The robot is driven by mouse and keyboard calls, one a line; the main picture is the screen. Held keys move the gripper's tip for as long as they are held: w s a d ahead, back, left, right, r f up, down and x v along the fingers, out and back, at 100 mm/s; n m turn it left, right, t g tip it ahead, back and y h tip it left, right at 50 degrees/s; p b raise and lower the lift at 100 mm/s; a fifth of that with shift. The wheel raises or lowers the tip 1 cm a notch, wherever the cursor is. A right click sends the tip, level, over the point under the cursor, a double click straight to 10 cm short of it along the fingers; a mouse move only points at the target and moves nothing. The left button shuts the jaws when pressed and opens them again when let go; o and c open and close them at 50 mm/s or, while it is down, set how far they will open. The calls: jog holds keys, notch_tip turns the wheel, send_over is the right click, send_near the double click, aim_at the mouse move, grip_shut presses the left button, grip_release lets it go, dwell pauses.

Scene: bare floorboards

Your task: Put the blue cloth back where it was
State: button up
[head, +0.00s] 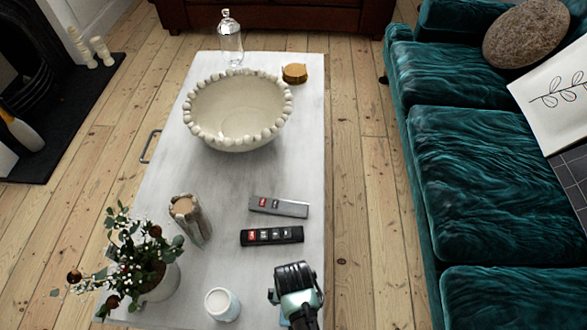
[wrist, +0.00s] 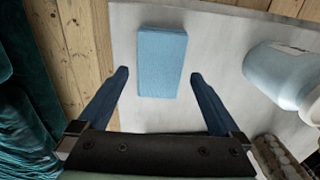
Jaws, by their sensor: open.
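The blue cloth (wrist: 161,50) shows in the wrist view as a flat, light blue folded rectangle on the white tabletop, close to the table's edge. In the head view it is almost wholly hidden by my arm. My gripper (wrist: 160,74) is open, with its two dark blue fingers apart and nothing held. In the wrist view the cloth lies between and ahead of the fingertips; its height below them is hard to tell. In the head view my gripper (head: 297,295) is over the near right end of the white table (head: 160,225).
A pale blue-white jar (head: 222,304) stands left of my gripper and shows in the wrist view (wrist: 280,75). Two remotes (head: 278,206) (head: 272,236), a carved holder (head: 190,218), a flower vase (head: 158,282) and a beaded bowl (head: 238,112) are on the table. A teal sofa (head: 480,180) is right.

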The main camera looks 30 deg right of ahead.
notch_tip(320, 180, up, 9)
jog(key=p, duration=0.2)
jog(key=shift+f, duration=0.1)
jog(key=w+a+r+n+t+h, duration=0.15)
jog(key=w+r+t, duration=0.65)
jog(key=w+r, duration=1.05)
jog(key=w+a+r+n+t, duration=0.1)
jog(key=w+r+t, duration=0.2)
jog(key=r, duration=0.5)
jog(key=w+a+r+n+t, duration=0.1)
jog(key=w+r+t, duration=0.1)
jog(key=w+r, duration=0.35)
jog(key=s+a+r+t, duration=0.1)
jog(key=r+t, duration=0.2)
jog(key=r, duration=0.6)
jog(key=s+a+r+n+t, duration=0.1)
jog(key=s+r+t, duration=0.1)
jog(key=r, duration=0.7)
jog(key=s+a+r+t, duration=0.1)
jog(key=r+t, duration=0.2)
jog(key=r, duration=0.6)
jog(key=s+a+r+n+t, duration=0.1)
jog(key=s+r+t, duration=0.2)
jog(key=s+r, duration=0.3)
jog(key=s+a+r+n+t+y, duration=0.1)
jog(key=s+a+r+t, duration=0.1)
jog(key=s+r, duration=0.4)
notch_tip(320, 180, up, 5)
jog(key=shift+r+t, duration=0.1)
jog(key=shift+t, duration=0.6)
